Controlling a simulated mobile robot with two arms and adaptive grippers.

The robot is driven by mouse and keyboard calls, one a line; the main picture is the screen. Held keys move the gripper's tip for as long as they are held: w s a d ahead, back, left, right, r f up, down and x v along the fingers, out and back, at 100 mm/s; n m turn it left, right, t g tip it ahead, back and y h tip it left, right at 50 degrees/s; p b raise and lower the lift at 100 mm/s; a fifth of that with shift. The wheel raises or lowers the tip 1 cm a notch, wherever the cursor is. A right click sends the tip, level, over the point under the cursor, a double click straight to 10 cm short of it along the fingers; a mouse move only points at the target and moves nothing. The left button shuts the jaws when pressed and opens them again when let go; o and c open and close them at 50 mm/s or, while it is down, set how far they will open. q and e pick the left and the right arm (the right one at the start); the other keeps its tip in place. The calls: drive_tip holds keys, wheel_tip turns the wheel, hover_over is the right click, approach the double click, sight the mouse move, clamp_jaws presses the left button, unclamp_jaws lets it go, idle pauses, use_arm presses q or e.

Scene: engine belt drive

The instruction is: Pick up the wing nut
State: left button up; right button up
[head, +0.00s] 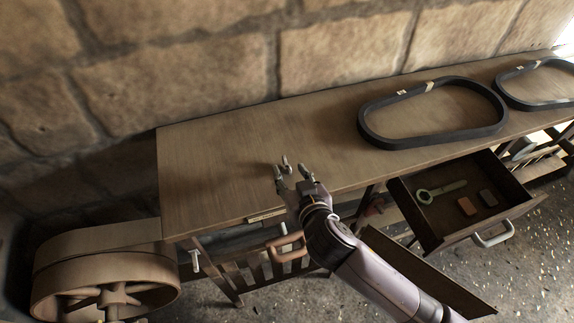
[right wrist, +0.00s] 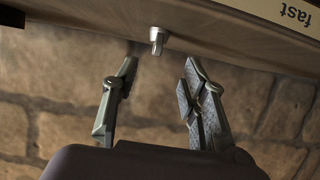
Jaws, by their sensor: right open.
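The wing nut (head: 286,160) is a small grey metal piece on the wooden bench top, just beyond my right gripper (head: 292,172) in the head view. In the right wrist view the wing nut (right wrist: 157,38) shows against the bench, its fine shape hard to make out. My right gripper (right wrist: 157,88) is open and empty there, its fingers apart on either side of the nut's line and short of it. No finger visibly touches the nut. My left gripper is not in view.
Two black belts (head: 372,133) (head: 507,97) lie on the bench (head: 225,165) to the right. An open drawer (head: 425,225) holds a wrench-like tool (head: 440,190) and small blocks. A large pulley wheel (head: 75,265) stands at left. The bench's left part is clear.

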sight(285, 159)
drive_tip(key=x, duration=0.6)
drive_tip(key=shift+w+d, duration=0.25)
drive_tip(key=shift+w, duration=0.05)
drive_tip(key=shift+s, duration=0.1)
drive_tip(key=shift+c, duration=0.6)
clamp_jaws()
